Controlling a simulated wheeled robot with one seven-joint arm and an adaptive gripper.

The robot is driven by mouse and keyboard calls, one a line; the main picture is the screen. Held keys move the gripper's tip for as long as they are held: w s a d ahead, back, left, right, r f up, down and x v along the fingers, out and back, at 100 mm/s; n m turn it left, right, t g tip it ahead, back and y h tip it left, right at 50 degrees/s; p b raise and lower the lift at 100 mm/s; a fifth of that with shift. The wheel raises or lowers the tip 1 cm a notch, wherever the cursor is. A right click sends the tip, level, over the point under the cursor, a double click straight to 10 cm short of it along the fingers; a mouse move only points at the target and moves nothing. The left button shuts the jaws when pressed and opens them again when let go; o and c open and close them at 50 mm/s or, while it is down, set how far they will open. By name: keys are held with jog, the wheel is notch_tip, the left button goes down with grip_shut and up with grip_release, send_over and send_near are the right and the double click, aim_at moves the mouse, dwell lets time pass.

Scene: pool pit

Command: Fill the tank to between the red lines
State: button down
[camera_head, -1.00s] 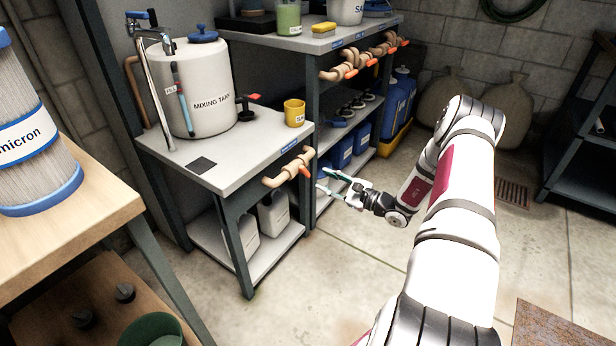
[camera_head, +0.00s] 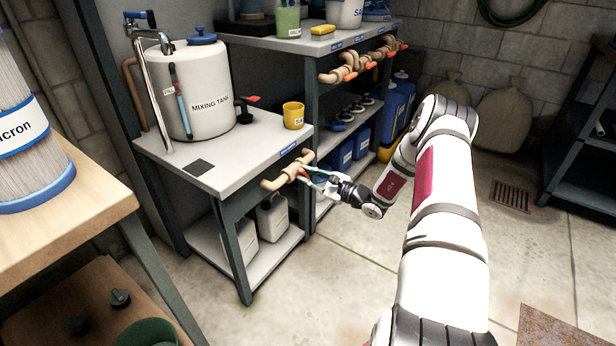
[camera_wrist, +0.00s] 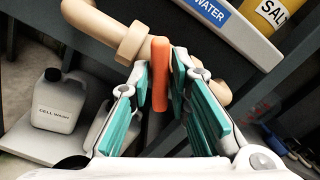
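The white mixing tank (camera_head: 212,78) stands on the grey bench, with an upright level tube (camera_head: 181,100) on its front. The tube has reddish marks and looks blue lower down; the exact level is too small to read. A tan pipe valve (camera_head: 285,174) sits under the bench edge. Its orange handle (camera_wrist: 159,75) is below a label reading WATER (camera_wrist: 209,13). My gripper (camera_head: 314,177) is at this valve. In the wrist view its teal fingers stand apart on either side of the handle, with a gap visible on the right.
A metal tap (camera_head: 151,60) with a blue lever rises beside the tank. A yellow cup (camera_head: 293,115) stands on the bench above the valve. White jugs (camera_head: 271,217) are on the shelf below. More orange-handled valves (camera_head: 371,65) line the bench behind. Floor in front is clear.

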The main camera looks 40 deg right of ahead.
jog(key=shift+m, duration=0.3)
jog(key=m+p, duration=0.1)
jog(key=m, duration=0.1)
jog(key=shift+m, duration=0.3)
jog(key=shift+d+m+p, duration=0.1)
jog(key=shift+m+p, duration=0.55)
jog(key=shift+m, duration=0.85)
jog(key=c, duration=1.6)
grip_release()
jog(key=v, duration=1.2)
